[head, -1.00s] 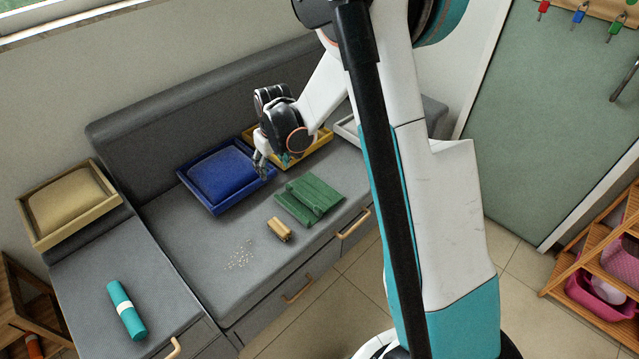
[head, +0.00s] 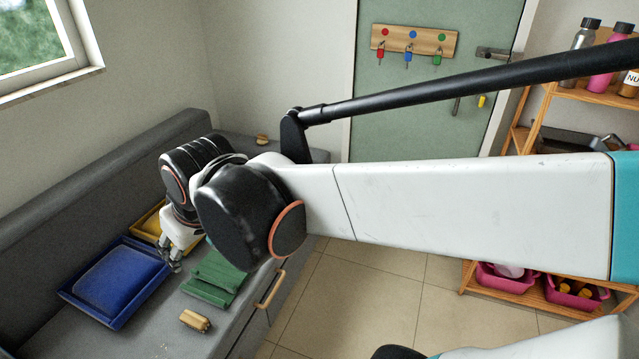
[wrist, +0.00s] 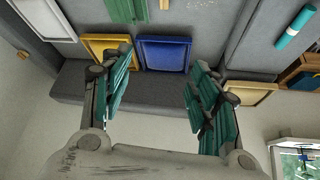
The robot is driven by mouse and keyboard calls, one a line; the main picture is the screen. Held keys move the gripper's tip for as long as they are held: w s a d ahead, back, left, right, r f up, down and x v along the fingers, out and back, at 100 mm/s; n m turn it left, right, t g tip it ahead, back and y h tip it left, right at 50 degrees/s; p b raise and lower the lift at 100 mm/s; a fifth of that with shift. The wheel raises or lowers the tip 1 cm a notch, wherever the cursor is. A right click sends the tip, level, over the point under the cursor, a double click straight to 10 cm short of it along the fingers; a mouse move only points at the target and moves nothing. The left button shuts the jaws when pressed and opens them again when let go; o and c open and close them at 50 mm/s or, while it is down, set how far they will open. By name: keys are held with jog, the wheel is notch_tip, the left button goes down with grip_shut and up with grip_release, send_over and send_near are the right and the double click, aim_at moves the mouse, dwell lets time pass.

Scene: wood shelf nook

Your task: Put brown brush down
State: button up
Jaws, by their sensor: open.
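The brown brush (head: 195,320) lies on the grey bench seat (head: 140,325) near its front edge, in front of the folded green cloth. It also shows at the top edge of the wrist view (wrist: 165,4), partly cut off. My gripper (head: 172,260) is above the bench between the blue tray and the green cloth, apart from the brush. In the wrist view my gripper (wrist: 160,88) has its two fingers spread wide with nothing between them.
A blue cushioned tray (head: 115,280), a yellow tray (head: 150,222) and a folded green cloth (head: 215,278) sit on the bench. A small tan object (head: 262,139) lies at its far end. A teal roll (wrist: 295,28) shows in the wrist view. Crumbs lie near the brush.

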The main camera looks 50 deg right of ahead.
jog(key=s+t, duration=0.1)
jog(key=s, duration=0.6)
jog(key=shift+s+f+m, duration=0.25)
jog(key=shift+s+m, duration=0.05)
jog(key=shift+s, duration=0.1)
jog(key=shift+o, duration=0.6)
dwell(0.4)
